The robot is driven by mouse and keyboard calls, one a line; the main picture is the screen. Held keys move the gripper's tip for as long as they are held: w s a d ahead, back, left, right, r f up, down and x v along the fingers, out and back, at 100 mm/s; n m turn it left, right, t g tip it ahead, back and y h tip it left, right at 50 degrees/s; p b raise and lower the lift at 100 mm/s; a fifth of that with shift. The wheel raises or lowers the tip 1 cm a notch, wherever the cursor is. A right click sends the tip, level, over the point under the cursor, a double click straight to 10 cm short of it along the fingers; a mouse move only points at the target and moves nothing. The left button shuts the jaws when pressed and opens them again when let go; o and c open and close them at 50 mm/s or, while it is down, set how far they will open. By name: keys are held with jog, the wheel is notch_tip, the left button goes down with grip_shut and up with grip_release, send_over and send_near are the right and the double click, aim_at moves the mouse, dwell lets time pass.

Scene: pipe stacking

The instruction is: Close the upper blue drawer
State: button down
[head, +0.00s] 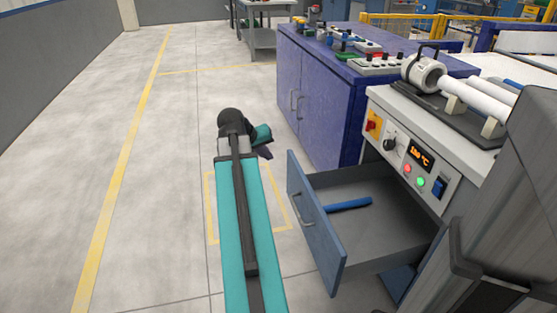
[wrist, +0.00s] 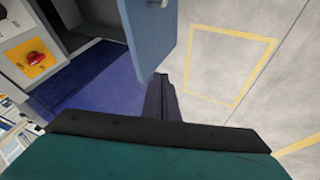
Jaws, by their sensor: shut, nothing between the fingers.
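The upper blue drawer (head: 330,255) stands pulled out below the heater's control panel. Its blue front has a metal handle (head: 308,212), and its grey inside holds a blue bar-shaped thing (head: 348,205). In the wrist view the drawer front (wrist: 150,38) is at the top, with part of the handle (wrist: 163,3) at the picture's edge. My gripper (head: 265,153) is to the left of and beyond the drawer front in the head view, apart from it as far as I can tell. In the wrist view my gripper's dark fingers (wrist: 160,80) are together and empty, pointing up near the drawer front's lower edge.
The control panel (head: 415,158) with knob, display and buttons is above the drawer. A purple-blue cabinet (head: 325,105) stands behind it. A blue part (head: 397,280) shows low under the drawer. The floor (head: 170,200) to the left is clear.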

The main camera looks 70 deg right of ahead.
jog(key=b, duration=0.3)
send_near(292, 167)
notch_tip(292, 167, down, 3)
jog(key=w, duration=0.3)
jog(key=shift+s+d+f+b, duration=0.1)
jog(key=shift+s+d+b, duration=0.25)
jog(key=shift+s, duration=0.25)
jog(key=shift+s+d+f+b, duration=0.1)
jog(key=shift+s+d+b, duration=0.1)
jog(key=shift+s+d, duration=0.35)
jog(key=shift+s+d+b, duration=0.3)
jog(key=shift+s+d, duration=0.05)
jog(key=shift+s, duration=0.3)
